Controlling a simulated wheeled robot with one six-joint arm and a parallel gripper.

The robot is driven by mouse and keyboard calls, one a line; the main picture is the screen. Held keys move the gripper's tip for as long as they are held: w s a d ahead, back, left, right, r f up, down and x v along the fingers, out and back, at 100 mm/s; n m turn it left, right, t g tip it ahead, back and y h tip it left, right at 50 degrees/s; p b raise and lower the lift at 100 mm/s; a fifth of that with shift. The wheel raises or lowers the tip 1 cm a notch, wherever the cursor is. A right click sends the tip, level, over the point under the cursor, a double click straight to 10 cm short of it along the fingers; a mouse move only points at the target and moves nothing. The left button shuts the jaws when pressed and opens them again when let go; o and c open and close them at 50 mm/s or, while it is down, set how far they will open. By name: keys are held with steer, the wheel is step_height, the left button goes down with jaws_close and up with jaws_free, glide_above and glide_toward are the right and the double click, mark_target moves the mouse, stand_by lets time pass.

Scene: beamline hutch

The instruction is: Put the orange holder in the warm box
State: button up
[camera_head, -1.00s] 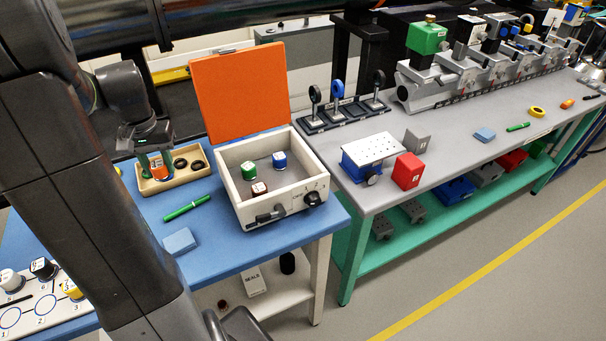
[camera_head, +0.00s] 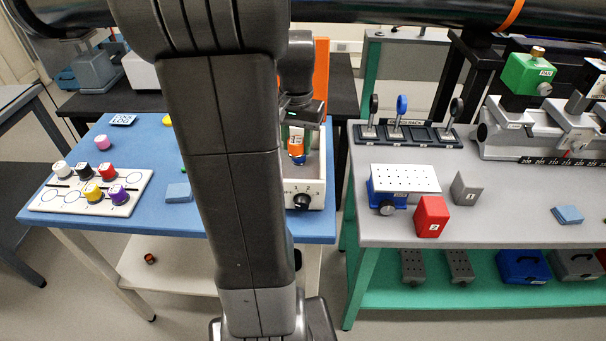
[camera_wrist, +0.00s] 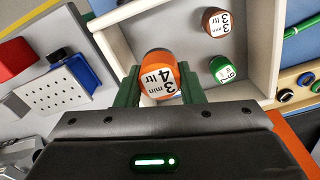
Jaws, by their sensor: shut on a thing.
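The orange holder (camera_wrist: 158,75), its white label reading "3 min 4 ltr", is between the green fingers of my gripper (camera_wrist: 158,90), which is shut on it. In the head view the orange holder (camera_head: 296,144) is upright in my gripper (camera_head: 297,138), over the warm box. The warm box (camera_head: 314,192) is white with a black knob in front; my arm hides its left part. Its orange lid (camera_head: 321,75) stands open at the back. In the wrist view a brown holder (camera_wrist: 215,22) and a green holder (camera_wrist: 222,68) stand inside. Whether the orange holder touches the box floor cannot be told.
A white numbered rack (camera_head: 65,203) with several holders stands on the blue table's left. A blue block (camera_head: 178,193) lies near my arm. The grey bench at right carries a red block (camera_head: 431,216) and a perforated plate (camera_head: 405,177). A wooden tray (camera_wrist: 291,77) lies beside the box.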

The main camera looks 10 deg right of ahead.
step_height(320, 180, down, 10)
steer(key=shift+r, duration=0.1)
stand_by(0.4)
steer(key=shift+f, duration=0.25)
steer(key=o, duration=1)
step_height(320, 180, up, 13)
steer(key=shift+f, duration=0.2)
steer(key=shift+f, duration=0.15)
